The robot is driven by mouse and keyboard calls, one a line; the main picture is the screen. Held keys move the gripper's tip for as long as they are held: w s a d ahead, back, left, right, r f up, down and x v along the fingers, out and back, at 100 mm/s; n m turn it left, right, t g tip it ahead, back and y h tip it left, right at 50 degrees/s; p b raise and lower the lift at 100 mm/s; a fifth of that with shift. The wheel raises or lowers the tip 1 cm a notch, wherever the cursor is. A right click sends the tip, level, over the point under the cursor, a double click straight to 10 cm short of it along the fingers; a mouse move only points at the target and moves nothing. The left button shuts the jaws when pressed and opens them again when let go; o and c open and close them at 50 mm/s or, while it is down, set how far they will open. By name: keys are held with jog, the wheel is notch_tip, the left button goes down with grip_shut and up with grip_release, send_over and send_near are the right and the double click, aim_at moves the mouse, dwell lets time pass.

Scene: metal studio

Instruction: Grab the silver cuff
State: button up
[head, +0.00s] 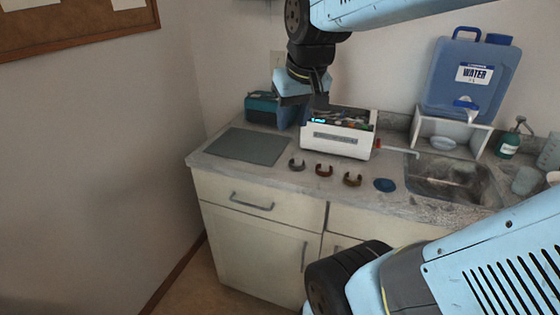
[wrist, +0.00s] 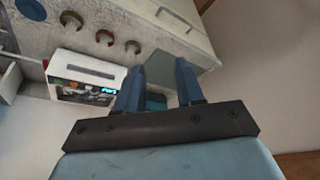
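The silver cuff (head: 296,165) is a small grey open ring on the counter, leftmost of three cuffs in the head view. In the wrist view the silver cuff (wrist: 133,47) lies beyond my left fingertip. The red-brown cuff (head: 323,171) is in the middle and the gold cuff (head: 352,180) is on the right; they also show in the wrist view, red-brown (wrist: 104,36) and gold (wrist: 71,18). My gripper (head: 305,99) is above the back of the counter by the white box. In the wrist view its fingers (wrist: 160,68) are apart with nothing held between them.
The white box (head: 336,142) with mixed items stands behind the cuffs. A dark mat (head: 245,147) lies left of them, and a blue disc (head: 385,185) lies right. A sink (head: 450,180), white stand (head: 456,126) and water container (head: 470,75) are farther right.

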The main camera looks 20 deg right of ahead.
jog(key=w+d+f+m+g, duration=0.1)
jog(key=w+d+f+g, duration=0.2)
jog(key=w, duration=0.7)
jog(key=g, duration=0.1)
send_over(290, 168)
notch_tip(290, 168, down, 8)
jog(key=shift+m, duration=0.4)
jog(key=f, duration=0.7)
jog(key=shift+w+d+f, duration=0.25)
jog(key=shift+d+f, duration=0.15)
jog(key=shift+w+a+f, duration=0.1)
jog(key=shift+a+f, duration=0.05)
jog(key=shift+f, duration=1.2)
jog(key=shift+w+a+f, duration=0.1)
jog(key=shift+f, duration=1.25)
jog(key=shift+c, duration=0.3)
grip_shut()
